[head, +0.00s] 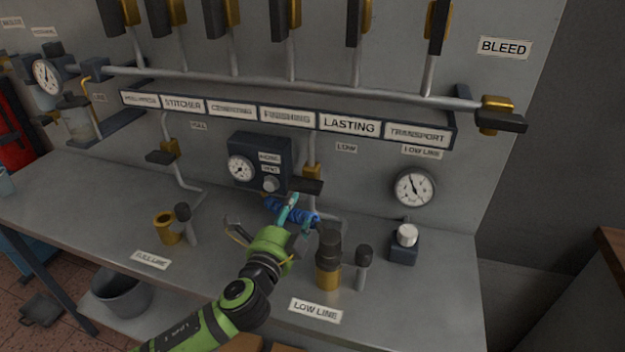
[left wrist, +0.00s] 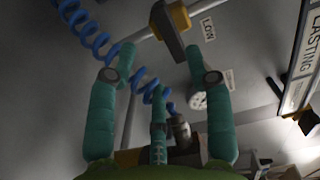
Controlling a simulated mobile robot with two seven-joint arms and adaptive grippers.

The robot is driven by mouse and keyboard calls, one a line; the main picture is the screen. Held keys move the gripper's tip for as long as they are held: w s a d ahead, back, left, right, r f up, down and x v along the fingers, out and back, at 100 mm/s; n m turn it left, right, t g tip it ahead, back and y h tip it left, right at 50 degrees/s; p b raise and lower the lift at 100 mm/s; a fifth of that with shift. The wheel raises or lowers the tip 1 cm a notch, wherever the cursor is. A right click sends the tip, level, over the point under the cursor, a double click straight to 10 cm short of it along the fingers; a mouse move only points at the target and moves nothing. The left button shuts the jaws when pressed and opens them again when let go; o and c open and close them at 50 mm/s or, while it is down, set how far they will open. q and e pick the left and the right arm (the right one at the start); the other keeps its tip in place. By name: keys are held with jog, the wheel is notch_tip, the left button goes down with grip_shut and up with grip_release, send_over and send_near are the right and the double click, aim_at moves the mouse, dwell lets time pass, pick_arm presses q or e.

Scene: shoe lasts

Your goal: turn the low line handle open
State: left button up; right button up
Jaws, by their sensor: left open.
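The low line valve has a dark lever handle (head: 307,187) on a brass body (head: 312,170), below and left of the small LOW label (head: 346,147). In the left wrist view, the handle (left wrist: 166,32) is beyond the fingertips, near the top middle, slanting. My left gripper (head: 292,208) is open just below and in front of the handle. In the left wrist view its teal fingers (left wrist: 160,62) are spread, with no object gripped between them. The handle looks apart from the fingers. My right gripper is not in view.
A blue coiled hose (head: 274,206) hangs beside and behind my left gripper. A brass and dark fitting (head: 328,262) stands on the bench right of it. A regulator box with a gauge (head: 240,168) is on the panel to the left.

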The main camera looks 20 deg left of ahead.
aim_at(303, 192)
pick_arm(q)
jog(key=shift+w+r+p, duration=0.3)
jog(key=shift+w+r, duration=0.35)
jog(key=shift+w, duration=0.1)
jog(key=shift+w+d, duration=0.1)
jog(key=shift+w, duration=1.1)
jog(key=shift+w+f+p, duration=0.25)
jog(key=shift+w+p, duration=0.05)
jog(key=shift+w, duration=0.85)
grip_shut()
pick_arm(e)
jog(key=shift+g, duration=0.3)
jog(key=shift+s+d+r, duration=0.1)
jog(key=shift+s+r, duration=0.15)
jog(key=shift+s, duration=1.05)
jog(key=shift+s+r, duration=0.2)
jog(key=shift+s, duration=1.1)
